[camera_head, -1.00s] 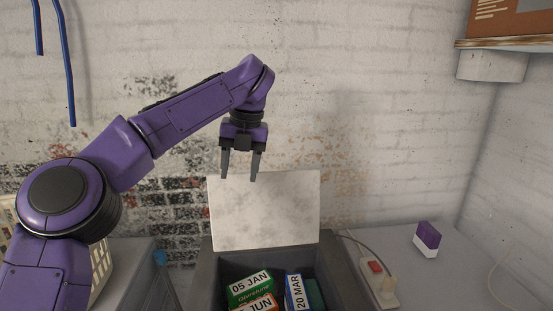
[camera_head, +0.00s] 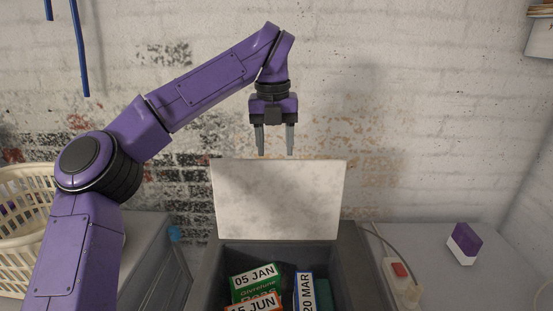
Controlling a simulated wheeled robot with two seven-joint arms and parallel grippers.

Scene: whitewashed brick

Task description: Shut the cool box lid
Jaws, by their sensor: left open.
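The cool box (camera_head: 352,262) is a dark grey box at the bottom middle. Its pale, mottled lid (camera_head: 278,200) stands raised and upright at the back of the box. Inside are a green carton (camera_head: 255,283) marked 05 JAN, an orange one marked 15 JUN and a blue and white one (camera_head: 305,291) marked 20 MAR. My left gripper (camera_head: 275,152) is open and empty, pointing down just above the lid's top edge. I cannot tell whether it is in front of the lid or behind it. My right gripper is not in view.
A cream basket (camera_head: 22,225) stands at the left. On the grey surface at the right are a power strip with a red switch (camera_head: 399,269) and a purple and white block (camera_head: 464,243). A brick wall (camera_head: 420,120) rises behind. Blue rods hang at the upper left.

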